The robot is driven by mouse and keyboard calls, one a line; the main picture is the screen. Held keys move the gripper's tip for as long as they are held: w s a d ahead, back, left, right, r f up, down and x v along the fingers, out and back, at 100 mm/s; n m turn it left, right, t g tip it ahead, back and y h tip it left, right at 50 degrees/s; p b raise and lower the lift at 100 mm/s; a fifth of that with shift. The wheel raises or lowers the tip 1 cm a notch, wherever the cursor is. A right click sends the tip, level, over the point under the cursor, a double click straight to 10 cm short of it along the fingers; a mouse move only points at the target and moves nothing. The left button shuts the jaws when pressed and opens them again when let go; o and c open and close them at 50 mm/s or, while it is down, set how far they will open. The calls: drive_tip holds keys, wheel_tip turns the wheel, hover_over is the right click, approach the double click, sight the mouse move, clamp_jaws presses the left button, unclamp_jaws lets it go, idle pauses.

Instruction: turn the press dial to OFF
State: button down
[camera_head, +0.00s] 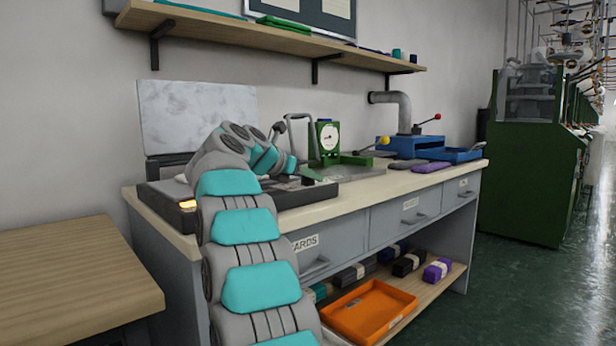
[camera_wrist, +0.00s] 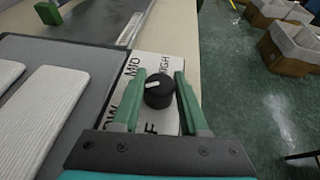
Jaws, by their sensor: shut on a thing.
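The black round press dial (camera_wrist: 159,92) sits on a pale label plate (camera_wrist: 150,65) in the wrist view. A white mark on its top points left. My arm hides much of the press there, and I cannot make out the dial.
An orange light (camera_head: 187,204) glows on the press front. A green device with a gauge (camera_head: 328,137) and a blue machine (camera_head: 410,147) stand farther right on the bench. An orange tray (camera_head: 370,312) lies on the lower shelf. A wooden table (camera_head: 70,270) is at left.

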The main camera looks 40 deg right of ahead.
drive_tip(key=shift+a+n+t, duration=0.1)
drive_tip(key=shift+n+t, duration=0.2)
drive_tip(key=shift+n+t+y+b, duration=0.3)
drive_tip(key=shift+n+t+y, duration=0.1)
drive_tip(key=shift+n+t, duration=0.35)
drive_tip(key=shift+n+t+y, duration=0.3)
drive_tip(key=shift+n+t, duration=0.35)
drive_tip(key=shift+t, duration=0.1)
drive_tip(key=n+t+p, duration=0.1)
drive_tip(key=n+t+y+p, duration=0.1)
drive_tip(key=p, duration=0.1)
drive_tip(key=shift+r+n+t+y, duration=0.3)
drive_tip(key=shift+r+t, duration=0.05)
drive_tip(key=shift+t, duration=0.05)
drive_tip(key=n+t+y+p, duration=0.2)
drive_tip(key=n+y+p, duration=0.1)
drive_tip(key=p, duration=0.3)
drive_tip(key=shift+r, duration=0.1)
drive_tip(key=shift+f+n+t+y+p, duration=0.15)
drive_tip(key=shift+n+t+y+p, duration=0.25)
drive_tip(key=shift+n+y+p, duration=0.2)
drive_tip(key=shift+f+n+t+y+p, duration=0.15)
drive_tip(key=shift+n+t+y+p, duration=0.3)
drive_tip(key=shift+n+y, duration=0.25)
drive_tip(key=shift+f+n+y, duration=0.1)
drive_tip(key=shift+n+y, duration=0.2)
drive_tip(key=shift+c, duration=2.2)
unclamp_jaws()
